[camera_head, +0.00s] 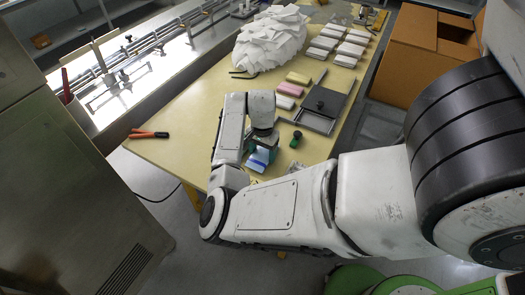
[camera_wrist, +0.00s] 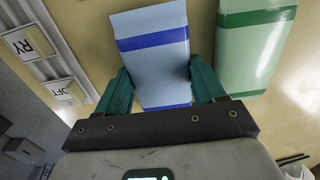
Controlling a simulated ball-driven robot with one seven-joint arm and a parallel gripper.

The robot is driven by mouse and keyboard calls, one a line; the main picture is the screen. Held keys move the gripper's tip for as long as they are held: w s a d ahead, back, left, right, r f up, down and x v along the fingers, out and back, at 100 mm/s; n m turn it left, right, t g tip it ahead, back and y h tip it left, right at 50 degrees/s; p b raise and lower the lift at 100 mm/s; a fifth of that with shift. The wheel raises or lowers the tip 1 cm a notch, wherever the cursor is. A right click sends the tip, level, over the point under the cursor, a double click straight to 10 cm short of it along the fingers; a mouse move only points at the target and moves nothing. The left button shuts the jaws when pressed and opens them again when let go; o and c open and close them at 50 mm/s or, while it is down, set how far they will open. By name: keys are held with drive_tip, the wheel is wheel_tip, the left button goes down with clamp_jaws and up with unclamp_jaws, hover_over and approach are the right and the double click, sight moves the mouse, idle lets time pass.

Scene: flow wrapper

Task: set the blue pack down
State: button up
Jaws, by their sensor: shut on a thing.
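My gripper (camera_wrist: 160,68) has its two teal fingers closed on the sides of a pale blue pack (camera_wrist: 153,62) with darker blue bands. In the head view the blue pack (camera_head: 258,158) shows under my gripper (camera_head: 263,146), near the front edge of the yellow table (camera_head: 180,140). I cannot tell whether the pack touches the table. A pale green pack (camera_wrist: 248,50) with a darker green band lies just right of it in the wrist view, close to the right finger.
White label plates (camera_wrist: 28,42) sit left in the wrist view. Pink, yellow and white packs, a dark lidded tray (camera_head: 325,103), a small green-and-black object (camera_head: 295,139) and a white heap (camera_head: 272,40) lie farther back. Orange-handled pliers (camera_head: 150,134) lie left; the table between is clear.

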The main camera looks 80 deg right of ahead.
drive_tip(key=shift+f, duration=0.15)
drive_tip(key=o, duration=1)
